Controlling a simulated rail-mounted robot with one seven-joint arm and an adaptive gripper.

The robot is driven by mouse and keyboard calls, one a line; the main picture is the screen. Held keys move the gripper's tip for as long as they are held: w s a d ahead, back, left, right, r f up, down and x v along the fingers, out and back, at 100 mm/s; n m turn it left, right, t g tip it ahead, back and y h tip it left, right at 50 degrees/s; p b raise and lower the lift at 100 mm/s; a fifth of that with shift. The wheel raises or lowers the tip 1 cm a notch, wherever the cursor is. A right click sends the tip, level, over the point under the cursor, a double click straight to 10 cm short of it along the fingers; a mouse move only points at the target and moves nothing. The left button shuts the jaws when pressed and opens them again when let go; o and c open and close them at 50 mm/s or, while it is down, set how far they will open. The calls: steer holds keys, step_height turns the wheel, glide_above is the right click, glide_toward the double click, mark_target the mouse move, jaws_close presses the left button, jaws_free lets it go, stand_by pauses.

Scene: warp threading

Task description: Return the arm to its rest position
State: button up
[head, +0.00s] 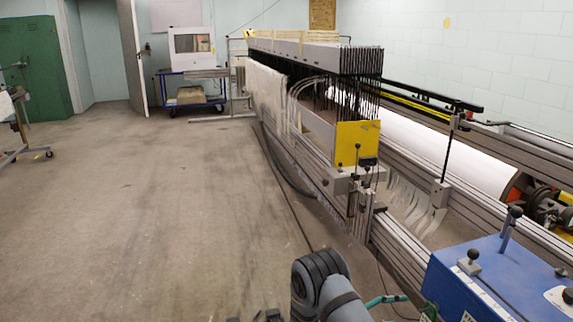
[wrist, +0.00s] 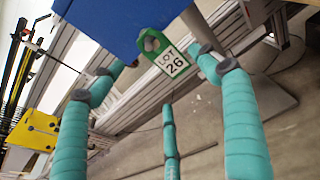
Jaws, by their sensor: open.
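My gripper (wrist: 160,80) has several teal, segmented fingers, spread apart with nothing held between them in the wrist view. A green tag (wrist: 150,40) with a white label reading "LOT 26" hangs at the lower edge of a blue box (wrist: 100,20), by a grey peg. The tag shows between the fingertips, and I cannot tell how far it is from them. In the head view my dark arm comes in at the bottom centre, and a teal finger (head: 385,300) shows beside the blue box (head: 490,275). The rest of the gripper is hidden there.
The long loom frame (head: 400,245) with its yellow plate (head: 357,143) runs away on the right. Black levers (head: 512,215) stand up from the blue box. The floor (head: 150,200) on the left is clear, with a blue cart (head: 190,95) at the back.

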glide_toward(425, 317)
steer(key=x, duration=0.7)
steer(key=p+v, duration=0.2)
steer(key=v, duration=0.9)
steer(key=s+d+m+g+p, duration=0.1)
steer(key=s+d+m+g, duration=0.3)
steer(key=s, duration=0.5)
steer(key=s+d+m+g, duration=0.2)
steer(key=s+m+g, duration=0.2)
steer(key=s+g, duration=0.35)
steer(key=s+a+r+m+g+y+p, duration=0.1)
steer(key=s+a+m+g+y, duration=0.2)
steer(key=s, duration=0.5)
steer(key=s+a+r+m+g+y+p, duration=0.1)
steer(key=s+a+m+g+y, duration=0.3)
steer(key=s, duration=0.4)
steer(key=shift+s+a+r+m+g+y+p, duration=0.2)
steer(key=shift+s+r+m+g+y+p, duration=0.15)
steer(key=shift+r+m+g+y, duration=0.45)
steer(key=shift+r+y, duration=0.1)
steer(key=shift+y, duration=0.2)
